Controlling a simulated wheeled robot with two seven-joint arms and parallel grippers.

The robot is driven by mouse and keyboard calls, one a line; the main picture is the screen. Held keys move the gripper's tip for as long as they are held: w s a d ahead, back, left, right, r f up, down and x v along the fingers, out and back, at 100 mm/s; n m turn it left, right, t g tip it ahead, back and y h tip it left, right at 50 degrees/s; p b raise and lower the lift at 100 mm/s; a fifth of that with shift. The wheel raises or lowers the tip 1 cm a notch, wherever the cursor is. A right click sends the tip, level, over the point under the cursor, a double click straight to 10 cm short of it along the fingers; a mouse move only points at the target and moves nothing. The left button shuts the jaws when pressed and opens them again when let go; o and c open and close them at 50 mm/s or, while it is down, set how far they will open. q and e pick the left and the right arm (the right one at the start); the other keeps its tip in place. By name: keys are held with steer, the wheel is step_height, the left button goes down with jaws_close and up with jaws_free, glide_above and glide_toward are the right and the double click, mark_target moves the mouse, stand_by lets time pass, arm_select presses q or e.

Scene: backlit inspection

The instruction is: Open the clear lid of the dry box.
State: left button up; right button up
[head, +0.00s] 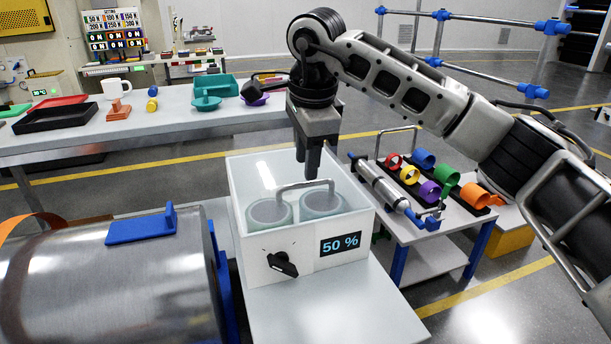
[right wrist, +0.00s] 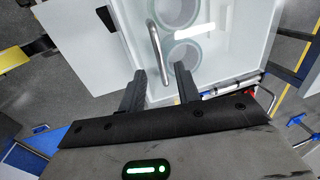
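The white dry box (head: 258,262) stands on a pale table, with a "50 %" label (head: 341,244) and a black latch-like part (head: 282,263) on its front. Its clear lid (head: 250,172) lies shut on top, and two round containers show through it. A grey bar handle (head: 290,187) rises from the lid; it also shows in the right wrist view (right wrist: 154,45). My right gripper (head: 307,176) is over the lid, pointing down at the handle. In the right wrist view its fingers (right wrist: 160,72) are apart, with the handle's near end between them in the picture. My left gripper is out of view.
A large metal cylinder (head: 110,285) with a blue handle (head: 141,227) lies close left of the box. A low cart (head: 440,225) with colored rings and a metal cylinder stands at right. A bench (head: 170,115) behind holds trays and a mug.

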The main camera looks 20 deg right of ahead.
mark_target(305, 185)
steer(key=shift+w+f, duration=0.2)
steer(key=shift+f, duration=0.7)
steer(key=shift+w+f, duration=0.2)
steer(key=shift+f, duration=0.7)
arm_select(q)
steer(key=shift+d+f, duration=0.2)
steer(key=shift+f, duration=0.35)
